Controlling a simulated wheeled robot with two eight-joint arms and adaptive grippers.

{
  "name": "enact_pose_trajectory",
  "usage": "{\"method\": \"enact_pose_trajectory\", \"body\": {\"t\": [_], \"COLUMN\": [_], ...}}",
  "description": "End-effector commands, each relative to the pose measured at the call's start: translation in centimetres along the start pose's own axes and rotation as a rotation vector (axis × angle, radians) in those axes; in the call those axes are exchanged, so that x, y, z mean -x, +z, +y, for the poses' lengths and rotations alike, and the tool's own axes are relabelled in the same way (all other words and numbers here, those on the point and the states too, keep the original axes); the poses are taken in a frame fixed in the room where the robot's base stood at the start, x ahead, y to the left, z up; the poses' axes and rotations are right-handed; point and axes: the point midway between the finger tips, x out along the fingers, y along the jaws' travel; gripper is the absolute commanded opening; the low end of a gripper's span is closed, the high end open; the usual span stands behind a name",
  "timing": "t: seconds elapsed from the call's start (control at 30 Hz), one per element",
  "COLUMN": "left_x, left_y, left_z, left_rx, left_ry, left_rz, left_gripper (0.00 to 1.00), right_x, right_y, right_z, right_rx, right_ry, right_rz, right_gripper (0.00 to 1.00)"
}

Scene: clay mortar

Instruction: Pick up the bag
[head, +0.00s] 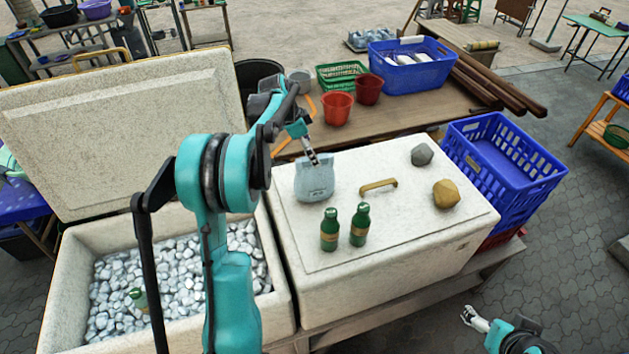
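A pale blue-grey bag (315,182) stands upright on the closed white cooler lid, near its left edge. My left gripper (312,157) points down at the top of the bag, at its upper middle. Its fingertips overlap the bag's top edge in the head view, and I cannot tell whether they are closed on it. My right gripper (468,315) is at the lower right, in front of the cooler and far from the bag. Its fingers look apart and empty.
Two green bottles (329,232) stand in front of the bag. A yellow handle (378,186) and two stones (446,194) are to its right. An open cooler (60,300) with ice is at left, a blue crate (510,185) at right. Red pots (337,107) stand behind.

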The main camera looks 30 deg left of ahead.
Motion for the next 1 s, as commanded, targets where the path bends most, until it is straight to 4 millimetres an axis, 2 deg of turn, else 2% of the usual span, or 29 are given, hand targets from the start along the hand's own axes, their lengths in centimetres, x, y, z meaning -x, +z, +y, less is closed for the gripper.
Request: {"method": "enact_pose_trajectory", "body": {"t": [0.17,0.63,0.73,0.93,0.97,1.0], "left_x": [-1.5,-7.8,-8.4,-8.5,-8.5,-8.4], "left_y": [0.7,0.6,0.6,0.6,0.6,0.6], "left_z": [-1.1,-0.4,-0.4,-0.4,-0.4,-0.4], "left_rx": [-0.026,-0.027,-0.026,-0.025,-0.025,-0.025], "left_ry": [0.014,0.012,0.012,0.012,0.012,0.012], "left_rz": [0.006,0.006,0.006,0.006,0.006,0.006], "left_gripper": [1.0,1.0,1.0,1.0,0.97,0.87], "right_x": [0.0,-0.1,-0.2,-0.1,-0.1,-0.1], "right_y": [0.0,0.1,0.1,0.1,0.1,0.1], "right_z": [0.0,0.0,0.0,0.0,0.0,0.0], "right_rx": [0.0,0.0,0.0,0.0,0.0,0.0], "right_ry": [0.0,0.0,0.0,0.0,0.0,0.0], "right_rz": [0.0,0.0,0.0,0.0,0.0,0.0], "right_gripper": [0.82,0.82,0.82,0.82,0.82,0.82]}}
